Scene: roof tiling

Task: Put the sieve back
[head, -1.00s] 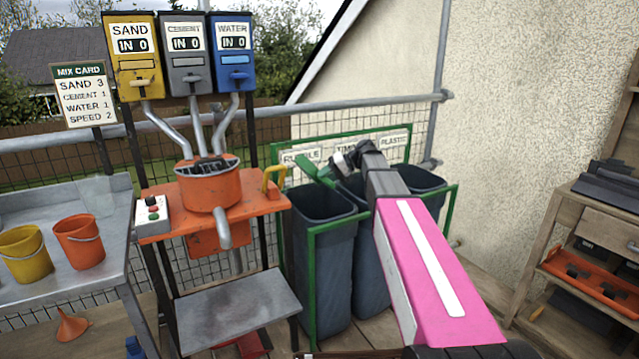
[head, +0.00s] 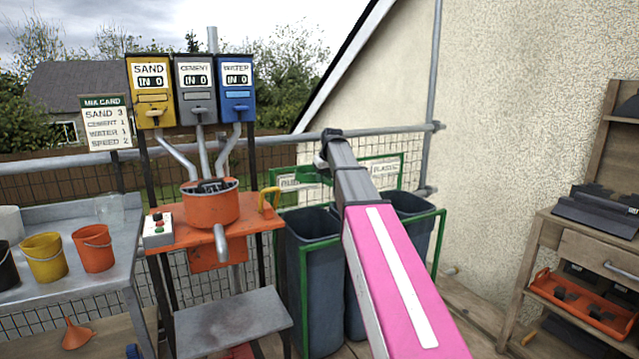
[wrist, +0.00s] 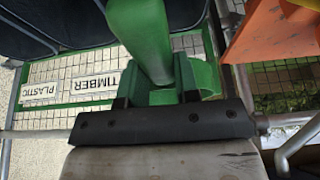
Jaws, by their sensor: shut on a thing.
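My gripper (wrist: 155,96) is shut on a green thing (wrist: 147,38) in the wrist view. A thick green bar rises between the fingers, and a rounded green part shows beside the right finger. I cannot tell from the visible part whether this is the sieve; no mesh shows. In the head view my pink arm reaches up over the bins, its dark end (head: 332,134) in front of the railing. No other sieve can be made out for certain.
Dark bins (head: 313,225) in a green frame stand below my arm. The orange mixer (head: 211,208) is left of them, under the sand, cement and water dispensers. A metal table (head: 60,285) with buckets is at far left. A wooden workbench (head: 575,245) stands at right.

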